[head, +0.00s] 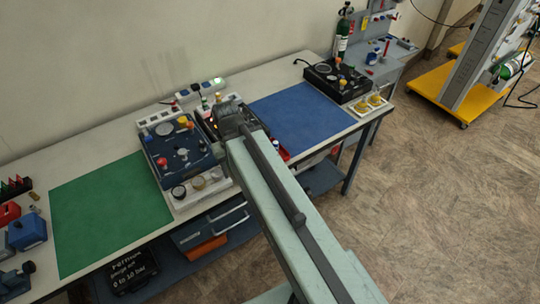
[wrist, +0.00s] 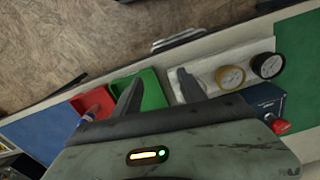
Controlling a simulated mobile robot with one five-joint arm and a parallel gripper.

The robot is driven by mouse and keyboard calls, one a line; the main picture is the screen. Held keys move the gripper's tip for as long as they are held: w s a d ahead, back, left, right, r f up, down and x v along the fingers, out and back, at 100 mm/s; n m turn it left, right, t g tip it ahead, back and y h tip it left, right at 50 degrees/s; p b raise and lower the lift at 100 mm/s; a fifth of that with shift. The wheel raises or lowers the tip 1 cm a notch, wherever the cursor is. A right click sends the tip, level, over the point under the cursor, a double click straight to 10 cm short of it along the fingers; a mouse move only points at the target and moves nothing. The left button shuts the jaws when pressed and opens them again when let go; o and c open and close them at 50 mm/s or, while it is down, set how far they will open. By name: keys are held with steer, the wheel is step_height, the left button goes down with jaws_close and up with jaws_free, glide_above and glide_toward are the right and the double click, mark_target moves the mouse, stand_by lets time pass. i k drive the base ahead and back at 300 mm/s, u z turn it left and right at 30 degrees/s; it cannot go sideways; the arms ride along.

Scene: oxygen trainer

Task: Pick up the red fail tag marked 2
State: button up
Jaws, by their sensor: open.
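Several small red upright pieces (head: 15,187) stand in a dark holder at the left edge of the table in the head view. They may be tags, but no number can be read. I cannot identify the red tag marked 2. My gripper (wrist: 158,90) is open and empty in the wrist view, over a red tray (wrist: 91,100) and a green tray (wrist: 153,88). A small red and blue item (wrist: 92,112) is beside the left finger, over the red tray. In the head view my arm hides the gripper's fingers.
A green mat (head: 108,210) and a blue mat (head: 300,118) lie flat and clear. A dark blue valve panel (head: 180,158) stands between them, with gauges (head: 178,192) in front. A black unit (head: 335,80) is at the far end. A red box (head: 8,214) is at left.

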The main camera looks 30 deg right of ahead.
mark_target(19, 178)
steer(key=u, duration=2.65)
steer(key=k, duration=2)
steer(key=z, duration=0.9)
steer(key=i, duration=1.35)
steer(key=u, duration=0.1)
